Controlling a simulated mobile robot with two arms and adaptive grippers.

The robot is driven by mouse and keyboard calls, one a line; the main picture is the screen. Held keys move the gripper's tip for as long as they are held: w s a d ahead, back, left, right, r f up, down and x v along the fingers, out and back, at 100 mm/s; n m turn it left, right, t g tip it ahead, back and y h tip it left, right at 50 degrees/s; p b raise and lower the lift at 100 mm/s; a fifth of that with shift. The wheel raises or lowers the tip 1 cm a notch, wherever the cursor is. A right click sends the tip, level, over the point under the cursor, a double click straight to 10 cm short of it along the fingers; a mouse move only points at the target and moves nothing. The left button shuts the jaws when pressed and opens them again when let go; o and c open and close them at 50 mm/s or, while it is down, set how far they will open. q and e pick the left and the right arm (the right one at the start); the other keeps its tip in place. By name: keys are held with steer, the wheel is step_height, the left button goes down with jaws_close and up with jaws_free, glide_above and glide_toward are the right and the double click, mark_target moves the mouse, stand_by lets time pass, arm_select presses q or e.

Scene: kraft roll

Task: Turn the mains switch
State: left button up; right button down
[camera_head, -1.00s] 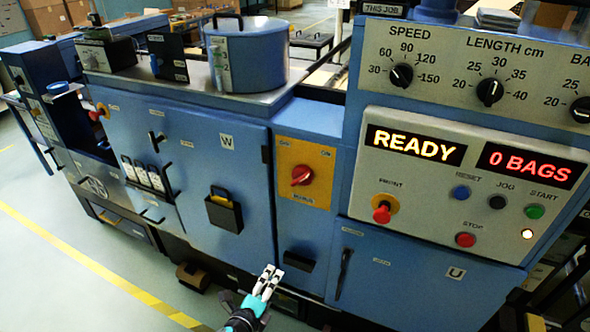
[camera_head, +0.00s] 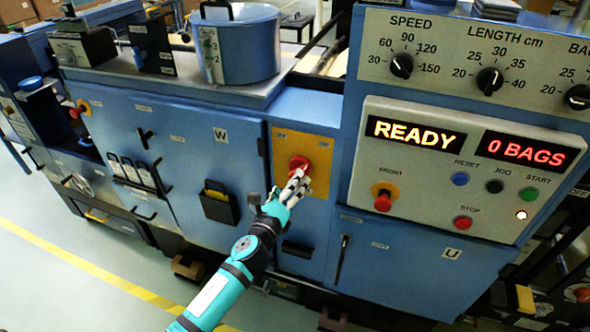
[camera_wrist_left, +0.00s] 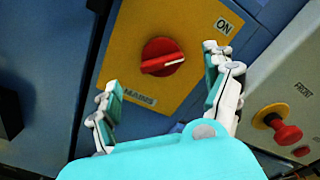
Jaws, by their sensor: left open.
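The mains switch (camera_head: 299,165) is a red rotary knob on a yellow plate (camera_head: 318,150) on the blue machine front. In the left wrist view the knob (camera_wrist_left: 162,57) has a pale pointer line lying nearly level, tilted up to the right; the plate carries an "ON" label (camera_wrist_left: 224,26) at upper right and a "MAINS" label (camera_wrist_left: 140,98) below. My left gripper (camera_head: 297,180) is at the knob in the head view, covering its lower part. In the left wrist view its open fingers (camera_wrist_left: 165,85) stand left and right below the knob, with nothing between them. My right gripper is not seen.
The control panel to the right shows READY (camera_head: 415,134) and 0 BAGS. A red front stop button (camera_head: 382,199) on yellow sits beside the switch plate; it also shows in the left wrist view (camera_wrist_left: 286,132). A black door holder (camera_head: 219,206) juts out to the left.

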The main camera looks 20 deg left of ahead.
arm_select(q)
steer(key=w, duration=0.6)
steer(key=shift+d, duration=0.15)
steer(key=c, duration=1.2)
